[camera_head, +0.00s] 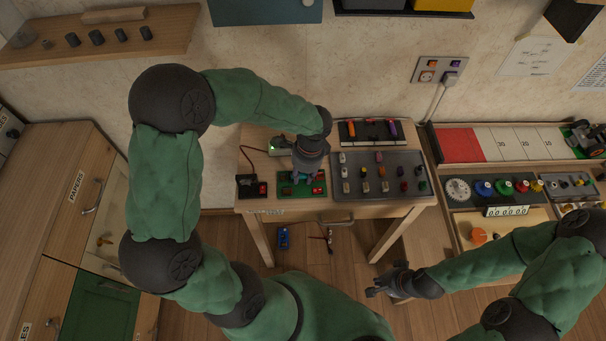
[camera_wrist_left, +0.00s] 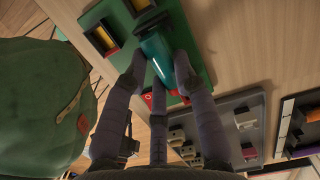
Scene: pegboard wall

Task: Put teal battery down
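The teal battery (camera_wrist_left: 156,58) is a smooth cylinder between the fingers of my left gripper (camera_wrist_left: 160,72), seen in the left wrist view. The fingertips close on it from both sides. Below is a green board (camera_wrist_left: 202,60) with black and yellow holders and red parts; the wrist view does not show clearly whether the battery touches it. In the head view, my left gripper (camera_head: 304,172) is over the green board (camera_head: 287,190) on the table and largely hides the battery. My right gripper (camera_head: 385,286) is empty, fingers spread, right of the table's front legs.
A small black-red device (camera_head: 251,187) stands left. A blue object (camera_head: 284,238) lies on the floor.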

